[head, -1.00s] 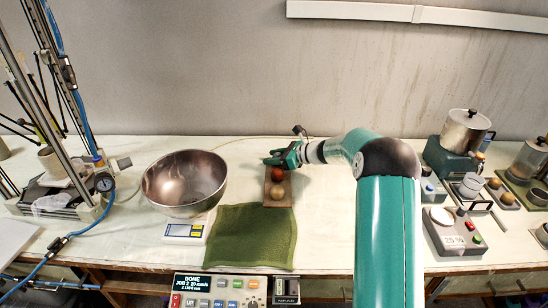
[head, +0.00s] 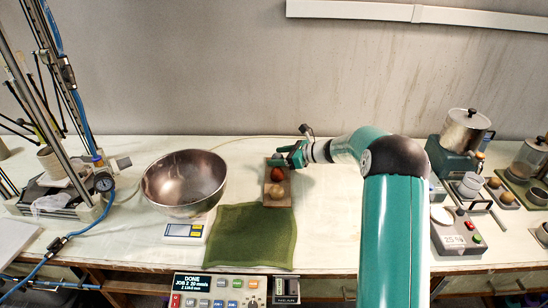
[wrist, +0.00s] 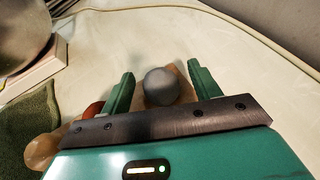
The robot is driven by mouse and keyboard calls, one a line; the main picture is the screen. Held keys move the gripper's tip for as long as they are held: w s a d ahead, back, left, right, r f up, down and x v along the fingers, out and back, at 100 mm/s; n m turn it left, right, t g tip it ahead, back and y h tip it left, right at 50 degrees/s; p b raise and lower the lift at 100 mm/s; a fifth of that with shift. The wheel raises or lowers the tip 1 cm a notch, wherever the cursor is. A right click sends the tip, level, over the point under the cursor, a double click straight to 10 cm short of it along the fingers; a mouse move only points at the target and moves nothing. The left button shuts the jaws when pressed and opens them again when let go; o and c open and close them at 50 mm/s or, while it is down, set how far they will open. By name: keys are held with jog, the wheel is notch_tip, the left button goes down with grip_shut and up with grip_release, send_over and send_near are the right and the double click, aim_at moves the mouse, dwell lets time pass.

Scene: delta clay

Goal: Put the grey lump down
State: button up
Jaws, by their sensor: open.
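In the wrist view the grey lump (wrist: 161,87) is a smooth ball between the two green fingers of my gripper (wrist: 160,80). The fingers are open, with a gap on each side of the lump. The lump appears to rest at the far end of the wooden board (head: 267,200). In the head view my gripper (head: 289,156) is over that far end, and I cannot make out the grey lump there. A red lump (head: 277,175) and a tan lump (head: 277,191) sit on the board nearer the front.
A steel bowl (head: 185,180) on a scale (head: 186,231) stands left of the board. A green cloth (head: 250,237) lies in front of it. Small machines and a lidded pot (head: 466,130) stand at the right. The table behind the board is clear.

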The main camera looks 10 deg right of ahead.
jog(key=v, duration=0.9)
jog(key=shift+s+d+r, duration=0.15)
jog(key=shift+d, duration=0.1)
